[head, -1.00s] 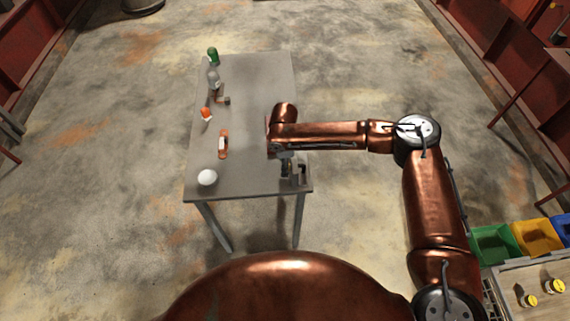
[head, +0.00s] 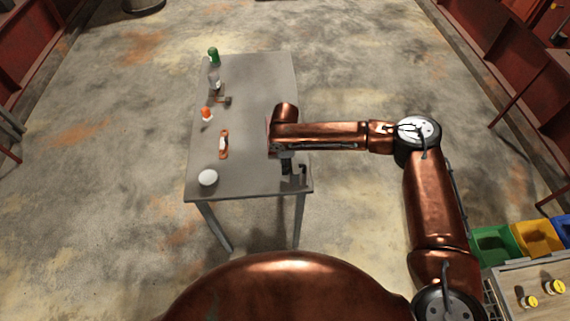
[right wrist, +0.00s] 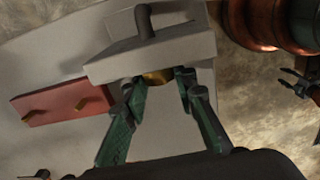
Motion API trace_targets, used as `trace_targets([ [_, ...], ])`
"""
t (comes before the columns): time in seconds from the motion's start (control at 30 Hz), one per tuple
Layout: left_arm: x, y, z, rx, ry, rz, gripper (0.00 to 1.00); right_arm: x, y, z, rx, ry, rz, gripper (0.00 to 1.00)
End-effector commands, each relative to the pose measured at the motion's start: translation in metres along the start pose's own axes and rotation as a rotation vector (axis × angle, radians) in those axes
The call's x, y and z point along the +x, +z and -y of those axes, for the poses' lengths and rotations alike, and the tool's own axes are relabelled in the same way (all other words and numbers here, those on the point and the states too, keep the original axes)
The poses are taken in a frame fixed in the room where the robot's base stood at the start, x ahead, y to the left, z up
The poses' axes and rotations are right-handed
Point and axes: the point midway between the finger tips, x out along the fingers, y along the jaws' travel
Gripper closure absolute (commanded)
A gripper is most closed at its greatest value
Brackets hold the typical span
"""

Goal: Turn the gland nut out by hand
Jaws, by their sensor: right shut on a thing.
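A brass gland nut (right wrist: 158,77) shows partly in the right wrist view, under the edge of a grey block (right wrist: 150,50) with a dark rod (right wrist: 144,22) sticking out of it. My right gripper (right wrist: 160,82) has its two green fingers on either side of the nut and is shut on it. The fingertips hide parts of the nut, and its thread cannot be seen. In the head view my right gripper (head: 287,167) is at the table's near right corner, partly hidden by my arm. My left gripper is not in view.
A grey table (head: 255,85) carries a white round thing (head: 208,177), an orange-and-white tool (head: 224,144), an orange-capped thing (head: 206,114) and a green-topped bottle (head: 213,56) along its left side. A red plate (right wrist: 62,103) with brass pins lies beside the block.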

Motion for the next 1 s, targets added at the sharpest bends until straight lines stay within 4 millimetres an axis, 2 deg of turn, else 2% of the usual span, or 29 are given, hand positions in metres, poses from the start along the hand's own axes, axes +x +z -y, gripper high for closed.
trace_targets([
  [0.33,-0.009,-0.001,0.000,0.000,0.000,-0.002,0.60,0.000,-0.001,-0.003,0.007,-0.124,0.002,0.99],
  [0.47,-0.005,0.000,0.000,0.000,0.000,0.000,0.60,0.003,-0.002,-0.004,0.007,-0.219,0.000,0.99],
  [1.0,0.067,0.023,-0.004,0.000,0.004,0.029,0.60,0.011,-0.001,-0.009,0.003,-0.524,0.001,0.99],
])
